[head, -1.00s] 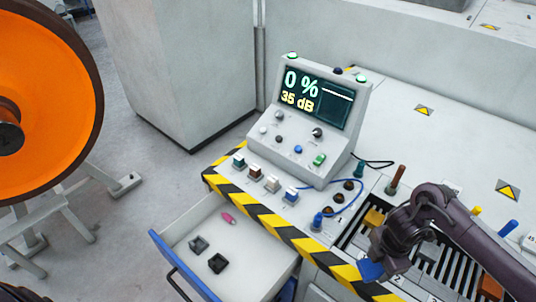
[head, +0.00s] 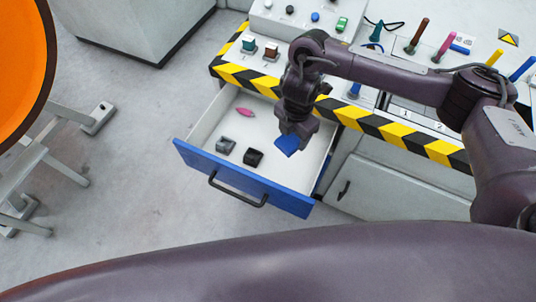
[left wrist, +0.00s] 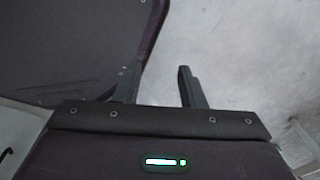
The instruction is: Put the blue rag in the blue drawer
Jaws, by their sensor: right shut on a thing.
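The blue drawer (head: 238,183) is pulled open below the striped edge of the bench. Its front is blue with a dark handle, and its inside is white. My right gripper (head: 290,140) is shut on the blue rag (head: 287,146) and holds it over the right part of the open drawer, fingers down. Most of the rag is hidden by the fingers. My left gripper (left wrist: 160,88) is open and empty in the left wrist view, with bare floor beyond its fingers. It does not show in the head view.
In the drawer lie a pink item (head: 245,112) and two small dark blocks, one grey (head: 226,145) and one black (head: 253,157). A console (head: 300,18) and several coloured handles stand on the bench. An orange wheel (head: 22,50) stands at the left.

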